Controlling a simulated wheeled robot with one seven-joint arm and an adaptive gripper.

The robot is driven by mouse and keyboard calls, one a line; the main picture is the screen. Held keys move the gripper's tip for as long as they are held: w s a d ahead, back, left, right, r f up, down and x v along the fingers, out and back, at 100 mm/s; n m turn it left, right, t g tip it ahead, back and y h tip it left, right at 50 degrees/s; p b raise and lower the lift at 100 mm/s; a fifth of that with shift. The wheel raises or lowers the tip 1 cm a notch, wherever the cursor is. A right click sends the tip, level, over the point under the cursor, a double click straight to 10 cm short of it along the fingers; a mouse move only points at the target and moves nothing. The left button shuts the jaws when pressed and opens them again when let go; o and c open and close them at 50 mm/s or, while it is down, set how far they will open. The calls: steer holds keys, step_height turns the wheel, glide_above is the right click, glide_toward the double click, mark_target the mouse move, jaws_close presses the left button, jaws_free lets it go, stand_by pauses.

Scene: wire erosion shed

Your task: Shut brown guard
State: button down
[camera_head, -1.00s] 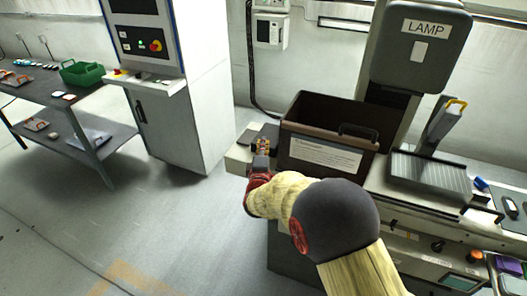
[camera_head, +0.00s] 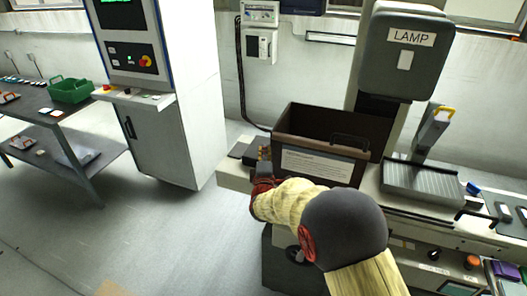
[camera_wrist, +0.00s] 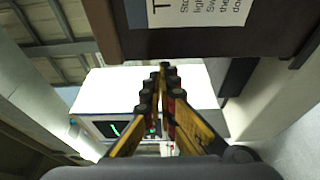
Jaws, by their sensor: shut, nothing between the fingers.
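The brown guard (camera_head: 305,132) is an open-topped, box-like cover with a white label and a dark handle (camera_head: 349,141) on its front face. It sits on the machine under the lamp head. My gripper (camera_head: 264,153) is at the guard's left front corner in the head view, its fingers pointing away from me. In the wrist view my gripper (camera_wrist: 164,70) has its fingers together and empty, and the guard's brown edge with its label (camera_wrist: 200,10) fills the top. I cannot tell whether the fingers touch the guard.
The grey lamp head (camera_head: 404,50) hangs above and behind the guard. A ribbed grey plate (camera_head: 420,183) lies to the right on the machine. A white control cabinet (camera_head: 165,130) stands at the left, with clear floor before it. A green crate (camera_head: 70,90) sits on a far-left table.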

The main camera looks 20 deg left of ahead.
steer(key=shift+d, duration=0.1)
steer(key=s+d+b, duration=0.1)
steer(key=d+b, duration=0.6)
steer(key=d, duration=2.9)
steer(key=shift+s+d, duration=0.15)
steer(key=shift+d, duration=0.15)
